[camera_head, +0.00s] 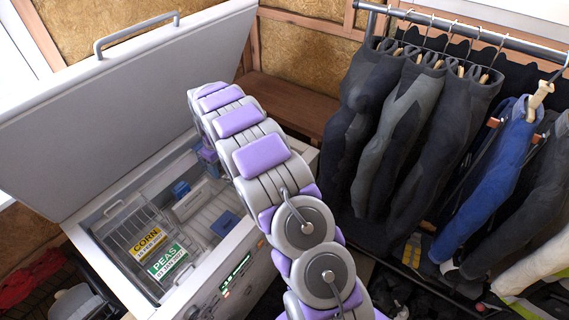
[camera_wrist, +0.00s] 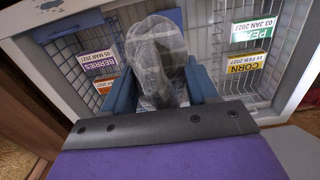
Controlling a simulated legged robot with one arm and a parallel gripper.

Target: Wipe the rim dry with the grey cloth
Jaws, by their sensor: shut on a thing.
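The chest freezer stands open, and its pale rim (camera_head: 102,262) runs around the compartment in the head view. A rim section also shows at the right of the wrist view (camera_wrist: 292,88). My gripper (camera_wrist: 162,80) has two blue fingers shut on the grey cloth (camera_wrist: 158,45), which is bunched up and hangs beyond the fingertips. The cloth is over the freezer opening in the wrist view; I cannot tell whether it touches the rim. In the head view my arm bends over the freezer and largely hides my gripper, and the cloth cannot be made out there.
The raised lid (camera_head: 140,105) stands behind the freezer. Wire baskets inside bear CORN (camera_head: 149,243), PEAS (camera_head: 167,262) and BERRIES (camera_wrist: 101,65) labels. Dark wetsuits (camera_head: 400,130) hang from a rail at the right. A wooden bench (camera_head: 285,105) lies behind my arm.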

